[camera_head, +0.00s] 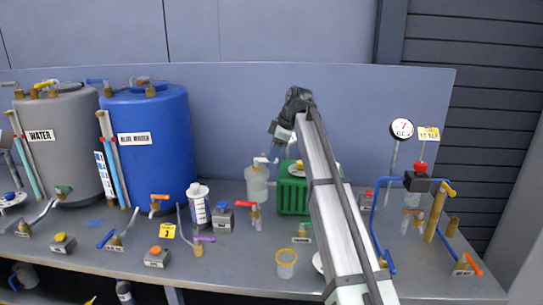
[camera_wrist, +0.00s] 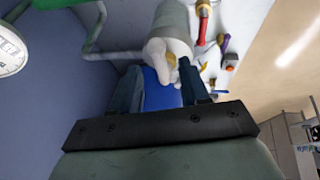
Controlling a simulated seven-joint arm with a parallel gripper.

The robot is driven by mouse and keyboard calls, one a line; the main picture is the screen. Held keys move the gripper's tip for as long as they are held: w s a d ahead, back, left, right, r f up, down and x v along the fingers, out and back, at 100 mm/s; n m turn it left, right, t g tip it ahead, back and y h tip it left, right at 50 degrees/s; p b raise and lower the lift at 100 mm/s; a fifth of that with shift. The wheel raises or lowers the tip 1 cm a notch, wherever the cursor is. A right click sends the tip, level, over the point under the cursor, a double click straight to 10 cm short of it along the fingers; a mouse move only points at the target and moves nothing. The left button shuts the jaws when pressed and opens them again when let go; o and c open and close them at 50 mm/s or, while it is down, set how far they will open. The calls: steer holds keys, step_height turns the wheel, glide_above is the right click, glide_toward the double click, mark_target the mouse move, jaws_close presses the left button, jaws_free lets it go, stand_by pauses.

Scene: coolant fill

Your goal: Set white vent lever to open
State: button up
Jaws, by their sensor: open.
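The white vent lever (camera_head: 265,160) is on top of the translucent white jug (camera_head: 257,185), left of the green box. My gripper (camera_head: 273,150) reaches down just above and beside this lever. In the wrist view my gripper (camera_wrist: 160,88) is open, its two dark fingers apart. The white lever (camera_wrist: 158,52) and a small brass part (camera_wrist: 171,60) show in front of and between the fingers. Whether a finger touches the lever cannot be told. The blue tank shows behind, between the fingers.
The green box (camera_head: 292,195) stands right of the jug. The blue tank (camera_head: 150,150) is further left. The back panel (camera_head: 225,110) rises close behind.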

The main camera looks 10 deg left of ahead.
mark_target(266, 162)
steer(key=shift+x, duration=1.1)
jaws_close()
